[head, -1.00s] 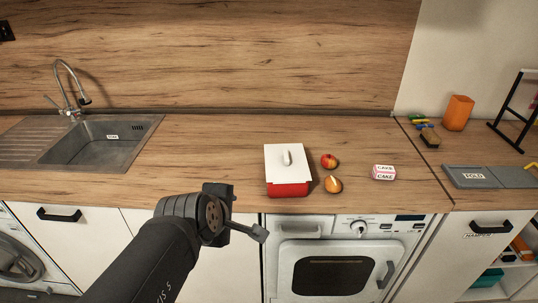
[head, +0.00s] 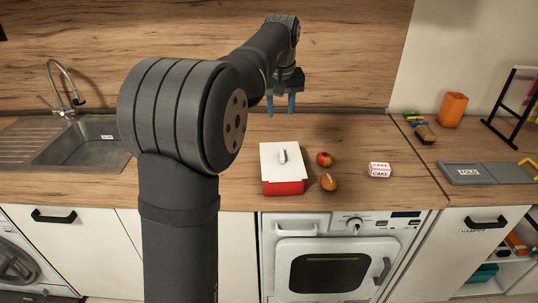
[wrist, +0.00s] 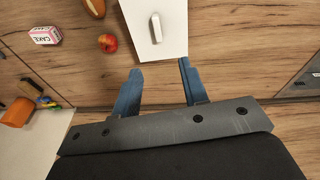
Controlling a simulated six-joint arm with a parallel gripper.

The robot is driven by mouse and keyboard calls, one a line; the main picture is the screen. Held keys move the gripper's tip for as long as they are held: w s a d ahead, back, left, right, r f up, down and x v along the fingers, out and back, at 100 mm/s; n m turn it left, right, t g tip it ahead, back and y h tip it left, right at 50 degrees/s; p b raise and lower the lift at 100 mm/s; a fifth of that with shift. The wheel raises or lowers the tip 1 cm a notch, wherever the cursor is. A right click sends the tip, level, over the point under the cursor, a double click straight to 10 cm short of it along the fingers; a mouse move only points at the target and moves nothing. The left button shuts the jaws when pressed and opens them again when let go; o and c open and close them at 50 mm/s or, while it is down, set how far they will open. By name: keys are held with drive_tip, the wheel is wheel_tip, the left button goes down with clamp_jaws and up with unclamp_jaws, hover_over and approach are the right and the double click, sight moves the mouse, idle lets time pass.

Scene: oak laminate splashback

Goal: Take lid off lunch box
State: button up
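My gripper (head: 281,104) hangs above the back of the counter, behind the box, fingers pointing down. In the wrist view its two blue fingers (wrist: 160,88) are apart with nothing between them. It does not touch the lid.
A red apple (head: 324,159), a brown-orange round item (head: 329,182) and a cake box (head: 379,170) sit right of the lunch box. A sink (head: 80,147) is at the left. An orange container (head: 453,110) and grey folding board (head: 487,173) are at the right. The counter behind the box is clear.

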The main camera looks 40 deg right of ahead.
drive_tip(key=d+m, duration=0.1)
drive_tip(key=d, duration=0.1)
approach(282, 153)
drive_tip(key=shift+y, duration=0.3)
drive_tip(key=f, duration=0.2)
drive_tip(key=d+f, duration=0.1)
drive_tip(key=f, duration=0.2)
drive_tip(key=w+f, duration=0.1)
drive_tip(key=f, duration=0.2)
drive_tip(key=shift+d+f, duration=0.15)
drive_tip(key=shift+d, duration=0.1)
clamp_jaws()
